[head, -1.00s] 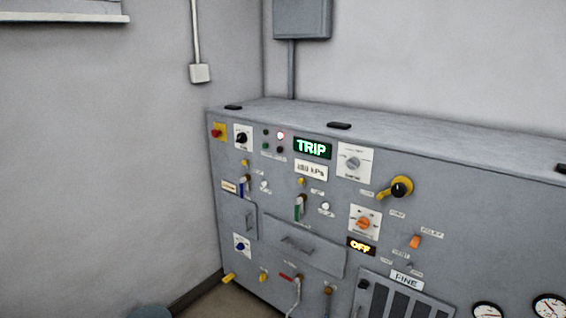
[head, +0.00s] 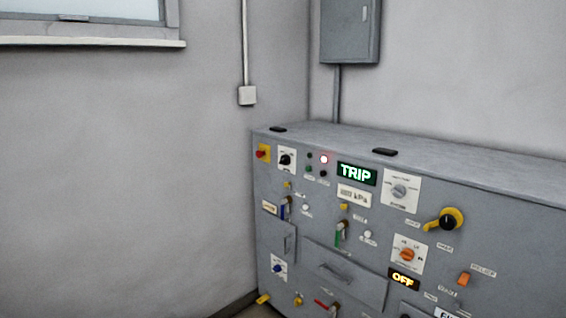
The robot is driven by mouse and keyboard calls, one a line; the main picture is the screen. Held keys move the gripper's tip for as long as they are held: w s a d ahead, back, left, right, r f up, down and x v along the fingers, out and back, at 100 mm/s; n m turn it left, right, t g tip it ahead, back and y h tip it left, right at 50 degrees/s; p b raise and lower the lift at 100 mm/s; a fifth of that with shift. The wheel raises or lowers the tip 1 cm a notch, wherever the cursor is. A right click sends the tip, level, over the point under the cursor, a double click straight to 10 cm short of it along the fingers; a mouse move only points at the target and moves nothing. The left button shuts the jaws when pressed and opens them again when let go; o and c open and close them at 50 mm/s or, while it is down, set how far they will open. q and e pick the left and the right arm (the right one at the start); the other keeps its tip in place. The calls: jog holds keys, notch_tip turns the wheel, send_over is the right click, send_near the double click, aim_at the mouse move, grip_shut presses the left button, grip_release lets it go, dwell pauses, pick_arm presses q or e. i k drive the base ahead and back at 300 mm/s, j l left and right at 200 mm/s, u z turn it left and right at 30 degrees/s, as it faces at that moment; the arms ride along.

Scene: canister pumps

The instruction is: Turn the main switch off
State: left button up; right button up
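A grey control cabinet (head: 300,205) stands against the wall, its front full of controls. A red knob on a yellow plate (head: 262,153) is at the upper left corner, beside a black rotary knob on a white plate (head: 286,160). The labels are too small to read, so I cannot tell which control is the main switch. Neither gripper is in view.
An amber OFF display (head: 404,280) is lit lower down. A grey wall box (head: 349,30) hangs above the cabinet. A window (head: 85,22) is at the upper left.

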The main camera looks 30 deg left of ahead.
aim_at(285, 160)
jog(key=i+j+z, duration=0.15)
jog(key=j, duration=0.4)
jog(key=i+j+z, duration=0.15)
jog(key=j, duration=0.4)
jog(key=i+j+z, duration=0.15)
jog(key=j, duration=0.45)
jog(key=j+z, duration=0.2)
jog(key=j, duration=0.4)
